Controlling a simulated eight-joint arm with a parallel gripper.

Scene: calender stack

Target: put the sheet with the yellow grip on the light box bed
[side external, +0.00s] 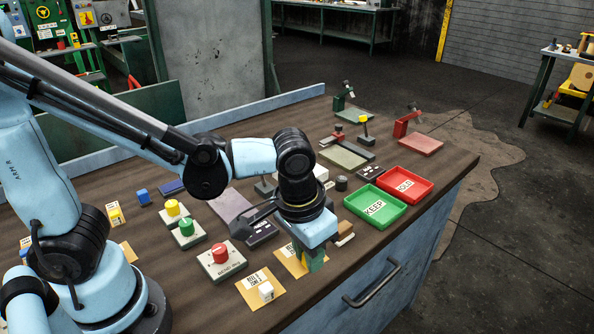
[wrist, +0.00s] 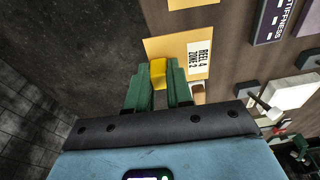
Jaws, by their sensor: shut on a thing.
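My gripper (wrist: 158,88) points down near the front edge of the workbench and is shut on a small yellow grip (wrist: 158,73). A tan sheet (wrist: 160,46) with a white label reading "REEL 4 ZONE 2" lies under the grip in the wrist view. In the side view the tan sheet (side external: 285,262) is partly hidden by my gripper (side external: 312,262), and the yellow grip is hidden. I cannot tell whether the sheet is lifted off the bench. I cannot pick out the light box bed with certainty; a pale olive bed (side external: 345,156) stands further back.
A tan sheet with a white grip (side external: 265,291) lies beside my gripper. Green KEEP (side external: 375,207) and red HOLD (side external: 405,184) trays stand to the right. Button boxes, including a red-knobbed one (side external: 221,262), stand left. A reddish bed (side external: 420,144) is at the far right.

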